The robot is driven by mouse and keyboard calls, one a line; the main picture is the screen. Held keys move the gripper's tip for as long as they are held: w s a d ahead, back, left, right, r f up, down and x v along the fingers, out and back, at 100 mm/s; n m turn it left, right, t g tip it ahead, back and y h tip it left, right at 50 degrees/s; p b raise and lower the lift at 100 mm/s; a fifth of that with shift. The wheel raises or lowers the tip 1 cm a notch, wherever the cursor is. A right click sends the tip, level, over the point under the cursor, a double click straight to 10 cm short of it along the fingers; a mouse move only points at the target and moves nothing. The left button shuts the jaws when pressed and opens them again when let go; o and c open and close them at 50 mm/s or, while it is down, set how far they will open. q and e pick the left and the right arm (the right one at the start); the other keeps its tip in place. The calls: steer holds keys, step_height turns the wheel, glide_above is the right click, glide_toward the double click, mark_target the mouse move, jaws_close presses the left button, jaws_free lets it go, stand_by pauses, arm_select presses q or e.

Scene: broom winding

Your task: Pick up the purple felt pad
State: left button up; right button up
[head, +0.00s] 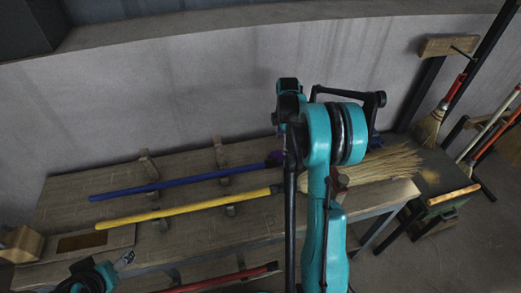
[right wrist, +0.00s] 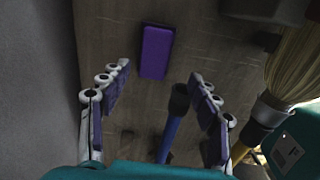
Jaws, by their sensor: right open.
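The purple felt pad (right wrist: 156,52) is a small flat block lying on the wooden bench top in the right wrist view, beyond the fingertips and roughly midway between them. My right gripper (right wrist: 158,95) is open and empty, with purple-faced fingers on both sides and a gap to the pad. In the head view my right arm hides most of this spot.
A blue handle (head: 170,186) and a yellow handle (head: 180,210) lie across the bench (head: 70,205) on small supports. The blue handle's dark end (right wrist: 180,97) sits between my right fingers in view. Straw bristles (head: 375,166) lie at right. A wall stands behind.

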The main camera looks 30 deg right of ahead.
mark_target(281, 153)
steer(key=shift+w+d+f, duration=0.1)
steer(key=shift+w+f, duration=0.15)
steer(key=shift+f, duration=0.1)
step_height(281, 153, down, 3)
steer(key=shift+r+b, duration=0.15)
steer(key=shift+b, duration=0.4)
steer(key=f, duration=0.1)
steer(key=f+b, duration=0.1)
steer(key=f, duration=0.1)
steer(key=f+b, duration=0.1)
steer(key=f, duration=0.1)
steer(key=shift+w+d, duration=0.15)
steer(key=shift+w, duration=0.1)
steer(key=shift+r, duration=0.1)
steer(key=c, duration=1.3)
